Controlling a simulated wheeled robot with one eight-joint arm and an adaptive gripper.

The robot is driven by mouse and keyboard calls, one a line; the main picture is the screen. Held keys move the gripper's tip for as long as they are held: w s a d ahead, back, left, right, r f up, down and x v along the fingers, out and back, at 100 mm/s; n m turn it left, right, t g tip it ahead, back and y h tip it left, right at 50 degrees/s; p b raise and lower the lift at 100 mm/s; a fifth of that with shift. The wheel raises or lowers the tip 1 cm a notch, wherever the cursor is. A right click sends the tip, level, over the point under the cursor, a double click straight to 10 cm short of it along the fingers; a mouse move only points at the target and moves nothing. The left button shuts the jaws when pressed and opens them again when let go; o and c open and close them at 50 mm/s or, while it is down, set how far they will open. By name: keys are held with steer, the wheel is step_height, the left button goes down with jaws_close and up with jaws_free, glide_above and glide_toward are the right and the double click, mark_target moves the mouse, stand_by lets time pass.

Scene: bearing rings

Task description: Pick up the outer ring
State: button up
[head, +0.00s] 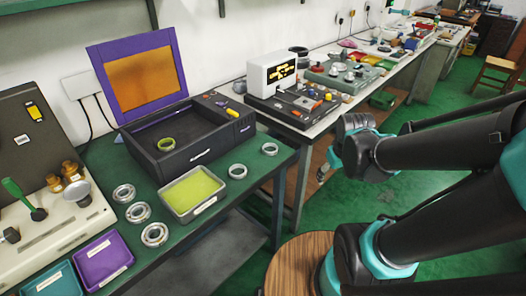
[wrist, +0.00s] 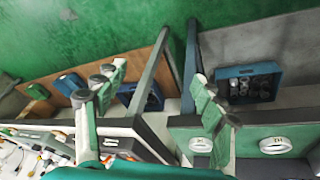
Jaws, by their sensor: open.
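Several silver bearing rings lie on the green bench in the head view. Three are in a row at the left: a far ring (head: 124,185), a middle ring (head: 138,205) and a near ring (head: 154,226). Two more, a ring (head: 237,164) and a ring (head: 269,143), lie right of the yellow-green tray. Which one is the outer ring I cannot tell. In the wrist view a left ring (wrist: 201,138) and a right ring (wrist: 275,138) show on the bench. My gripper (wrist: 158,77) is open and empty, its fingers apart from the rings.
Purple (head: 82,262) and teal bins are at the lower left. A second bench with tools stands behind. A blue crate (wrist: 226,88) shows in the wrist view.

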steer(key=shift+o, duration=0.2)
steer(key=w+a+r+n, duration=0.4)
steer(key=w+a+n, duration=0.1)
steer(key=a+n, duration=0.1)
steer(key=shift+n+g+h, duration=0.3)
steer(key=shift+n, duration=0.1)
step_height(320, 180, up, 10)
steer(key=n+h, duration=0.2)
steer(key=n, duration=1.5)
glide_above(269, 148)
steer(key=s+a, duration=0.5)
steer(key=x, duration=1.7)
steer(key=shift+d, duration=0.25)
steer(key=c, duration=1.3)
